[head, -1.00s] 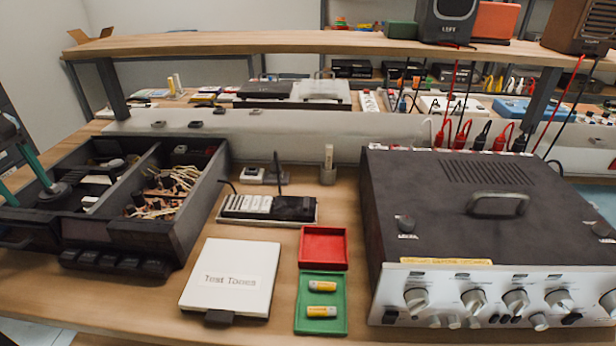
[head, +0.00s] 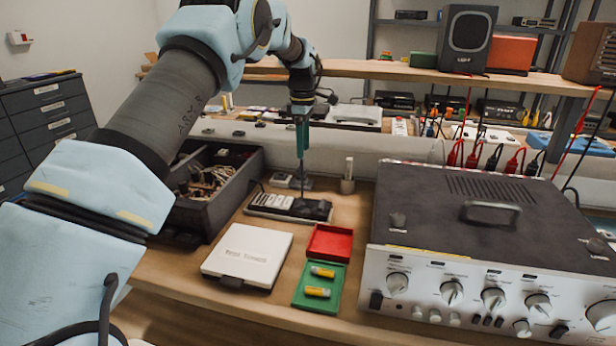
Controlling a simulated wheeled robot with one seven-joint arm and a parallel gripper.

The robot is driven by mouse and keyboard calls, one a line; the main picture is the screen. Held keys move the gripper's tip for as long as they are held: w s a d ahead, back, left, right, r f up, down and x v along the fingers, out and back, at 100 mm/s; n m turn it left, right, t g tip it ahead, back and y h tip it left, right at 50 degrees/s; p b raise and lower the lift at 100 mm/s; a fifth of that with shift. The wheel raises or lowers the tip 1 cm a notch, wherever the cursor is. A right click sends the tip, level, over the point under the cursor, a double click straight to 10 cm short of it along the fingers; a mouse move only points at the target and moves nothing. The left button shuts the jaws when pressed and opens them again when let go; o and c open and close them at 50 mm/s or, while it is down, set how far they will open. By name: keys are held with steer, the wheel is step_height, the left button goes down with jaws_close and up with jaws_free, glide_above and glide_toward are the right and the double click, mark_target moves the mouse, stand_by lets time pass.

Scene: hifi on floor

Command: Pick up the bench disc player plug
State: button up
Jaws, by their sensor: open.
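A power strip (head: 262,202) lies on the wooden bench, with white sockets on its left part. A bulky black plug (head: 312,209) sits at its right end, with a thin dark cord (head: 302,182) rising from it. A smaller dark plug and lead are at its left end. No label shows which plug is the disc player's. My gripper (head: 301,155) points down above the strip's right part, its teal fingers near the top of the upright cord. It is open; the gap between its fingers is hard to see from here, and I cannot tell whether they touch the cord.
A large amplifier (head: 450,215) with a top handle stands on the right. A dark parts bin (head: 215,190) is on the left. A white Test Tones case (head: 248,255), a red tray (head: 330,241) and a green battery tray (head: 318,303) are in front. A shelf crosses behind.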

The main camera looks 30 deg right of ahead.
mark_target(301, 169)
steer(key=shift+w+a+f+p, duration=0.15)
steer(key=shift+f+p, duration=0.55)
steer(key=shift+f, duration=1.3)
steer(key=shift+s+a+f+p, duration=0.15)
steer(key=shift+f+p, duration=0.5)
steer(key=shift+f, duration=1.35)
steer(key=shift+w, duration=0.1)
jaws_close()
